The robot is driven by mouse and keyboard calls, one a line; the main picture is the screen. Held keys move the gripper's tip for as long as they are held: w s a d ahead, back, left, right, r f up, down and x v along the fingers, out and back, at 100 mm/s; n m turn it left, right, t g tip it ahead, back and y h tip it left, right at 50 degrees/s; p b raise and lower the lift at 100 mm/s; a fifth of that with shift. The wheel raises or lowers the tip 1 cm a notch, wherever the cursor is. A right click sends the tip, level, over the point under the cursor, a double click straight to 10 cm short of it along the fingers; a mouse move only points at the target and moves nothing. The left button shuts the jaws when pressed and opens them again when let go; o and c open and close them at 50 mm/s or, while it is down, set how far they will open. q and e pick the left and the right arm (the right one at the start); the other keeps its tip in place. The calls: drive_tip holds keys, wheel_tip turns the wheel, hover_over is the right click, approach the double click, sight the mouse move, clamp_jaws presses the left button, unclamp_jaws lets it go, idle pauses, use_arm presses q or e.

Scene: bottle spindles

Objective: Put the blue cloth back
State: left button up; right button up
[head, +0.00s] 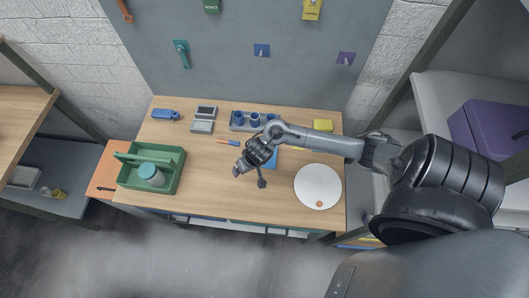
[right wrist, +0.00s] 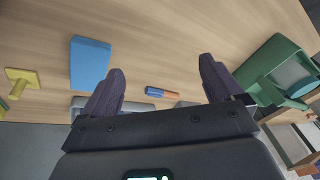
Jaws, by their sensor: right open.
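The blue cloth, a flat folded blue piece, shows fully in the right wrist view (right wrist: 90,62), lying on the wooden table left of my right gripper's fingers. In the head view the blue cloth (head: 271,160) is partly hidden under my right forearm and hand. My right gripper (head: 250,178) is over the middle of the table, open and empty. Its two dark fingers are spread apart in the right wrist view (right wrist: 161,72), with the cloth outside them. A blue plate with a small peg (head: 262,50) is on the grey wall panel. My left gripper is not in view.
A green caddy (head: 178,181) holding a jar stands at the left. A white round plate (head: 318,186) lies at the right. The front middle is clear.

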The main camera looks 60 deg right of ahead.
drive_tip(key=s+a+r+n+t, duration=0.25)
drive_tip(key=a+r+n, duration=0.2)
drive_tip(key=a, duration=0.45)
drive_tip(key=s+r+n+g, duration=0.2)
drive_tip(key=s+r+n, duration=0.1)
drive_tip(key=s+r, duration=0.6)
drive_tip(key=shift+s+a, duration=0.25)
drive_tip(key=shift+s, duration=0.4)
drive_tip(key=shift+r+n, duration=0.1)
drive_tip(key=shift+n, duration=0.15)
wheel_tip(320, 180, up, 5)
drive_tip(key=p, duration=0.5)
drive_tip(key=shift+r+p, duration=0.2)
drive_tip(key=shift+p, duration=0.15)
